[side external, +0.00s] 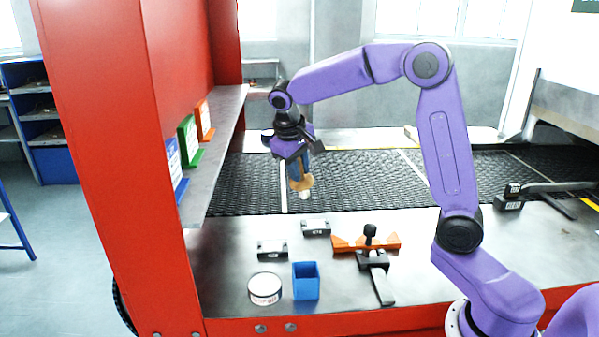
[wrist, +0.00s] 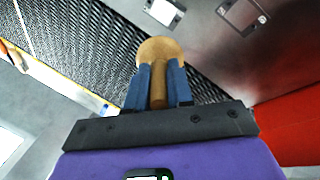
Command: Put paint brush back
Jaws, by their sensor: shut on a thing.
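My gripper (side external: 299,160) is shut on the paint brush (side external: 303,184), which has a tan wooden body and a pale tip pointing down. The brush hangs above the dark mesh belt, clear of the surfaces below. In the wrist view the blue fingers (wrist: 158,90) clasp the brush's narrow handle, with the wide tan part (wrist: 160,50) beyond them. Its bristles are hidden in the wrist view. A blue square open-topped holder (side external: 306,281) stands on the metal table near the front edge, below and in front of the gripper.
A round tin (side external: 265,288) stands left of the blue holder. Two small metal blocks (side external: 272,249) (side external: 316,228) lie behind it. An orange and black clamp-like tool (side external: 368,245) lies to the right. A red frame (side external: 115,150) with a shelf rises at left.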

